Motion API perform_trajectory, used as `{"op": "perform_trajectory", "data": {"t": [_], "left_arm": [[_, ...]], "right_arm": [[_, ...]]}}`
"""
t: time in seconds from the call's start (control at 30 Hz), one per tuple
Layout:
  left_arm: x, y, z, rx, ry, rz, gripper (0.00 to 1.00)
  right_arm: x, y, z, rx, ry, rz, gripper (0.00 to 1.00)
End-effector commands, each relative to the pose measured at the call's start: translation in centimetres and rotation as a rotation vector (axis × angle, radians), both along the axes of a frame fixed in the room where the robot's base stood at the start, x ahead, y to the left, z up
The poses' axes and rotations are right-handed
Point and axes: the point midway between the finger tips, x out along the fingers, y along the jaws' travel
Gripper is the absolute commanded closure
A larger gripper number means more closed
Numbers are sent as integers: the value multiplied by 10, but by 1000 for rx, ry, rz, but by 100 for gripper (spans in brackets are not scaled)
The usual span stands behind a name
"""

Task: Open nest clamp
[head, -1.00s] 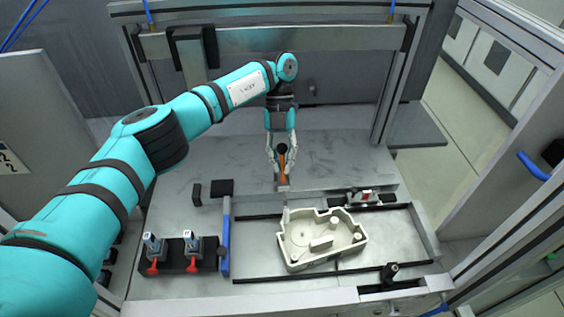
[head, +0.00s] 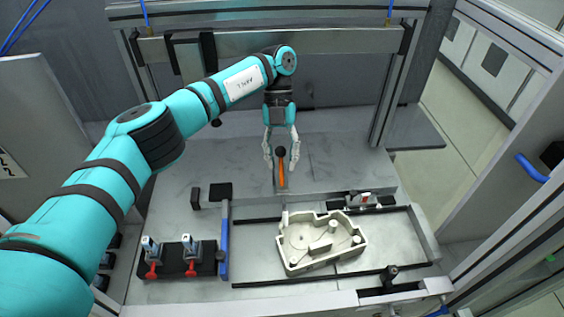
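The nest clamp (head: 282,178) has an orange lever with a black ball knob and stands roughly upright behind the nest (head: 390,257). My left gripper (head: 281,163) comes down from above. Its two fingers are spread apart, one on each side of the knob and lever, with a gap visible on both sides. A cream-coloured housing part (head: 322,240) with raised walls and posts lies in the nest, in front of the clamp. My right gripper is not in view.
A black block with two red-tipped clamp-like devices (head: 178,258) stands front left. A blue upright bar (head: 225,240) borders the nest's left side. Small fixtures sit at the back right (head: 365,199) and front right (head: 391,273). The metal plate behind the clamp is mostly clear.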

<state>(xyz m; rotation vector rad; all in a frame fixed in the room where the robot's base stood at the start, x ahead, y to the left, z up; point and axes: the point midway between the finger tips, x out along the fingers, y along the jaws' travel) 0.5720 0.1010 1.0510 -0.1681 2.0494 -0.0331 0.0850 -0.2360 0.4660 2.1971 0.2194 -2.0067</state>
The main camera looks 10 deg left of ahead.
Motion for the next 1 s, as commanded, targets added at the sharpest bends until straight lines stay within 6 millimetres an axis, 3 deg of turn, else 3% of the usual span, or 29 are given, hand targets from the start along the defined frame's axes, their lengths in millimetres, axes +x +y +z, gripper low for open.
{"op": "perform_trajectory", "data": {"t": [0.2, 0.4, 0.77, 1.0], "left_arm": [[1, -2, 45, -1, -4, -2, 67], [1, -3, 73, -1, -4, -2, 67], [1, -4, 80, -1, -2, -2, 67], [1, -4, 98, -3, -3, -3, 95]], "right_arm": [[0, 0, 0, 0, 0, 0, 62], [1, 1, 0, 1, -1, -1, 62], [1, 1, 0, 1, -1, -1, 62], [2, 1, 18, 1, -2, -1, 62]]}}
